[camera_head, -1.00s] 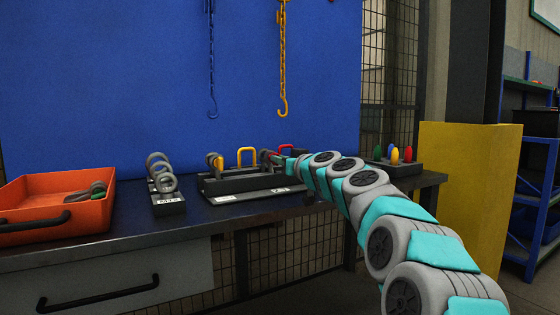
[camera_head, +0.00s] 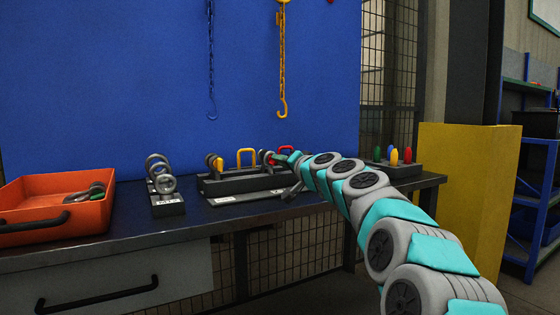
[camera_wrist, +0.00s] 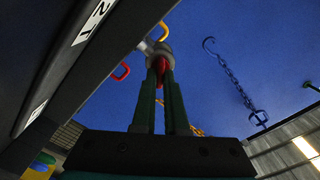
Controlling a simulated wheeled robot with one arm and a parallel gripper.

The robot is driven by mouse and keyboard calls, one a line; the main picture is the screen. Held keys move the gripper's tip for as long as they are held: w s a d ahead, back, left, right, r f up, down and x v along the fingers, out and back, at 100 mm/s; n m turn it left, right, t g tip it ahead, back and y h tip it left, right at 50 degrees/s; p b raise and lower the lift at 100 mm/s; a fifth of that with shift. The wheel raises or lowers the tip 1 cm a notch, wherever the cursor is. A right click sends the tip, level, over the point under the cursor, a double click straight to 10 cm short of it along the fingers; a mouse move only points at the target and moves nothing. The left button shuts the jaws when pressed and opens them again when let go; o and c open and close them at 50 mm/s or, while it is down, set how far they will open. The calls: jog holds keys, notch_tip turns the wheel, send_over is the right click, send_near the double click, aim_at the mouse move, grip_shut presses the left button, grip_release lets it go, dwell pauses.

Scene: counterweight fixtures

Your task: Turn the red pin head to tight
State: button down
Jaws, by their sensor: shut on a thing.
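The red pin head (camera_wrist: 161,68) shows between the two green fingers of my gripper (camera_wrist: 164,66) in the wrist view. The fingers are shut on it, just below a grey rounded part. In the head view my gripper (camera_head: 279,158) is at the right end of the black fixture (camera_head: 240,184) on the bench, and the pin head cannot be made out there. A yellow hoop (camera_head: 246,151) stands on the fixture, and a red hoop (camera_head: 286,148) shows behind my gripper. Any mark for tight is not readable.
A second stand with grey rings (camera_head: 167,205) and an orange bin (camera_head: 50,232) are on the bench to the left. A block with coloured knobs (camera_head: 408,170) stands at the right end. A yellow hook (camera_head: 282,108) hangs behind.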

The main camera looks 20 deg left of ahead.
jog(key=m+p, duration=0.1)
jog(key=m, duration=0.2)
jog(key=shift+m, duration=0.4)
jog(key=m+p, duration=0.1)
jog(key=m, duration=0.2)
jog(key=shift+f+m, duration=0.1)
jog(key=shift+m, duration=0.2)
jog(key=m+p, duration=0.2)
jog(key=m, duration=0.1)
jog(key=shift+m, duration=0.3)
jog(key=m+p, duration=0.2)
jog(key=m, duration=0.1)
jog(key=shift+m, duration=0.3)
jog(key=m+p, duration=0.1)
jog(key=m, duration=0.1)
jog(key=shift+s+f+m, duration=0.1)
jog(key=shift+m, duration=0.3)
jog(key=m, duration=0.3)
jog(key=shift+f+m, duration=0.1)
jog(key=shift+m, duration=0.2)
jog(key=m, duration=0.5)
jog(key=shift+a, duration=0.1)
jog(key=shift+f+m, duration=0.1)
jog(key=shift+m, duration=0.2)
